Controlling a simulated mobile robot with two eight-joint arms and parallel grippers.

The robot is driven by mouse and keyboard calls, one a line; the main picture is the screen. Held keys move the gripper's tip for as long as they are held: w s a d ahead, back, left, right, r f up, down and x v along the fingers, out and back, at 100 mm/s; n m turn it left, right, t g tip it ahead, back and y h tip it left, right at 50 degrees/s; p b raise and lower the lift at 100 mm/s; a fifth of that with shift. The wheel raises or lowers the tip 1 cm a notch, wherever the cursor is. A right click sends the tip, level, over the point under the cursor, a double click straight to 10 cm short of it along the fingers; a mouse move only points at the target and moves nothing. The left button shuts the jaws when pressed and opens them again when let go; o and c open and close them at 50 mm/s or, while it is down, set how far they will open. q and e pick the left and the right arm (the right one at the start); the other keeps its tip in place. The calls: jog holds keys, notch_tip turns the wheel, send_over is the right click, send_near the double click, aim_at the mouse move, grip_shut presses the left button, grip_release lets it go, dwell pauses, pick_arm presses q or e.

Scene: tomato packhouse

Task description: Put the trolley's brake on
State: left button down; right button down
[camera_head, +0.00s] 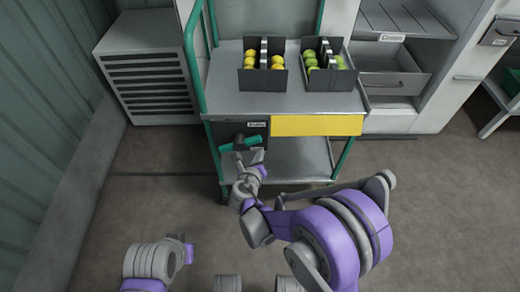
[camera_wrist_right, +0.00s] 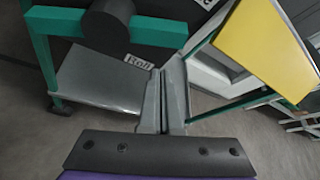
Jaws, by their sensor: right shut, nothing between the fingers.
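The trolley (camera_head: 290,103) has a green frame and grey shelves, and stands in front of me. On its front left is a green lever bar (camera_head: 250,141) with a dark round hub, lying nearly level. In the right wrist view the green bar (camera_wrist_right: 155,34) and dark hub (camera_wrist_right: 108,22) are close up, above a label (camera_wrist_right: 138,62) that seems to read "Roll". Another small label (camera_head: 257,123) sits above the bar in the head view. My right gripper (camera_head: 250,158) is shut and empty, just in front of and below the bar; its fingers (camera_wrist_right: 164,85) also show in the wrist view. My left gripper is out of view.
Two dark boxes, one with yellow fruit (camera_head: 244,78) and one with green fruit (camera_head: 345,78), stand on the top shelf. A yellow panel (camera_head: 318,125) fronts the trolley. A grey vented cabinet (camera_head: 150,75) stands left.

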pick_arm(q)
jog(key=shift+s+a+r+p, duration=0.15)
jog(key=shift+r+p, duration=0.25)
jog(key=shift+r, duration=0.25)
pick_arm(e)
jog(key=v, duration=0.6)
jog(key=shift+r, duration=0.2)
jog(key=shift+s, duration=0.15)
